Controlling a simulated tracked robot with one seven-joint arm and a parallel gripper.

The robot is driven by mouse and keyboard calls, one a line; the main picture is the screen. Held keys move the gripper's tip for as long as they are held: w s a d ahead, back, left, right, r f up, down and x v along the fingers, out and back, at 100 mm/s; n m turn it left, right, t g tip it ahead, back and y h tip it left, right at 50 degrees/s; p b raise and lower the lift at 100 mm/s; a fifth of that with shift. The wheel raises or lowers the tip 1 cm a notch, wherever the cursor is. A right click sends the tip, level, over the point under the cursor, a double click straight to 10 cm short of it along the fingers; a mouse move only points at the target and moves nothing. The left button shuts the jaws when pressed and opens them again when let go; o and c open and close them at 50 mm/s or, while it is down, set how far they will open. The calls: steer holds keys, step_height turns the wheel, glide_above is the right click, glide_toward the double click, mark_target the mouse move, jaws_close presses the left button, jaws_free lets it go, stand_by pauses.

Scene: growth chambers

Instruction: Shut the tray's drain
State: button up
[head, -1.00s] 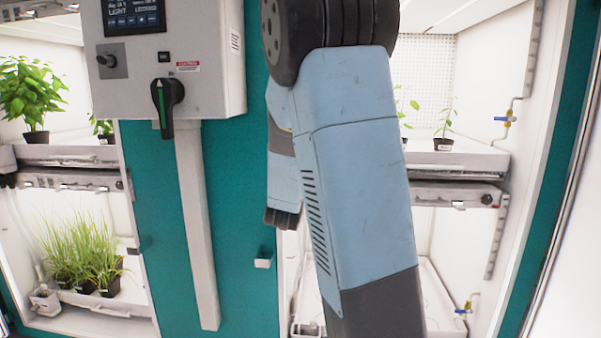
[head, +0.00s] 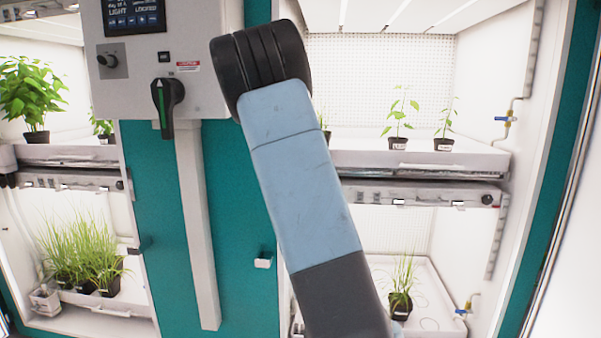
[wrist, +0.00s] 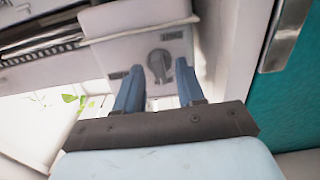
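In the wrist view my gripper (wrist: 160,67) has its two blue fingers apart with nothing held. A dark grey rotary knob (wrist: 160,66) on a pale box (wrist: 143,52) shows between the fingertips; I cannot tell the remaining gap. Whether this knob is the drain control is not clear. In the head view my gripper is hidden behind my arm. The upper right tray (head: 480,158) holds seedlings, and the lower right tray (head: 435,290) holds a potted plant. Blue-handled valves sit on the right wall, one by the upper tray (head: 504,119) and one by the lower (head: 464,311).
A control box (head: 205,95) with a screen and a black rotary switch (head: 167,105) hangs on the teal panel (head: 150,200). Left shelves hold leafy plants and grass (head: 75,250). In the wrist view a silver handle (wrist: 288,30) stands at the right.

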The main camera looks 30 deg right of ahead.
steer(key=shift+w+d, duration=0.25)
steer(key=shift+w, duration=0.1)
steer(key=c, duration=0.7)
steer(key=shift+a+n, duration=0.1)
steer(key=shift+n, duration=0.3)
steer(key=n, duration=1.7)
steer(key=shift+w+a+f, duration=0.15)
steer(key=shift+a+f, duration=0.1)
